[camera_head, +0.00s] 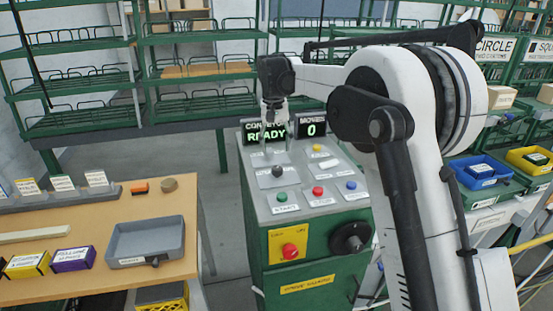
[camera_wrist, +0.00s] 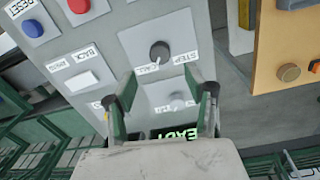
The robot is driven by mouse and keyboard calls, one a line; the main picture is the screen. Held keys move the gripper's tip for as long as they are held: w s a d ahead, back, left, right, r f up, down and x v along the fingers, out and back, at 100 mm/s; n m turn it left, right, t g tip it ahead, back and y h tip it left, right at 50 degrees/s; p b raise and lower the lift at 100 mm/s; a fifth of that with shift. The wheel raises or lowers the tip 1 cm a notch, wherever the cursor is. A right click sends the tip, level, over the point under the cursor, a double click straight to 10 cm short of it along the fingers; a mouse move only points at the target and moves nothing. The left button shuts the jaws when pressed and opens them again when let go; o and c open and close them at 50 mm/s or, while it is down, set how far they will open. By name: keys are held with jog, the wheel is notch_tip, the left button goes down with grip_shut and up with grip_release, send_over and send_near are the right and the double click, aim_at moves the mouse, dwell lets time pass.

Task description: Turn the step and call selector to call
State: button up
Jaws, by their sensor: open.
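The step and call selector is a round black knob (camera_wrist: 160,51) on a light grey plate, with STEP and CALL labels beside it. It also shows in the head view (camera_head: 278,171) on the console's sloping top. My gripper (camera_wrist: 160,76) is open and empty, pointing down at the panel. In the wrist view its two fingers flank the area just below the black knob, apart from it. In the head view my gripper (camera_head: 274,118) is in front of the READY display, above and behind the selector.
A small pale knob (camera_wrist: 177,102) lies between the fingers. A white button (camera_wrist: 82,81), a red button (camera_wrist: 79,5) and a blue button (camera_wrist: 33,27) are nearby. A green START button (camera_head: 282,197) and red stop button (camera_head: 290,251) are at the front. A wooden table (camera_head: 180,220) stands left.

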jog(key=shift+r, duration=1.55)
jog(key=s+d+r+t, duration=0.2)
jog(key=s+d+r, duration=0.2)
jog(key=s+d, duration=0.45)
jog(key=s+d+r+t, duration=0.1)
jog(key=s+d+r, duration=0.4)
jog(key=s, duration=0.6)
jog(key=s+d+f+t, duration=0.1)
jog(key=s+d+f, duration=0.2)
jog(key=s, duration=0.4)
jog(key=s+d+f+m+t, duration=0.1)
jog(key=s+d+f, duration=0.2)
jog(key=s, duration=0.5)
jog(key=s+d+f+t, duration=0.2)
jog(key=s+f, duration=0.3)
jog(key=s, duration=0.3)
jog(key=shift+d+f, duration=0.3)
jog(key=shift+d, duration=0.6)
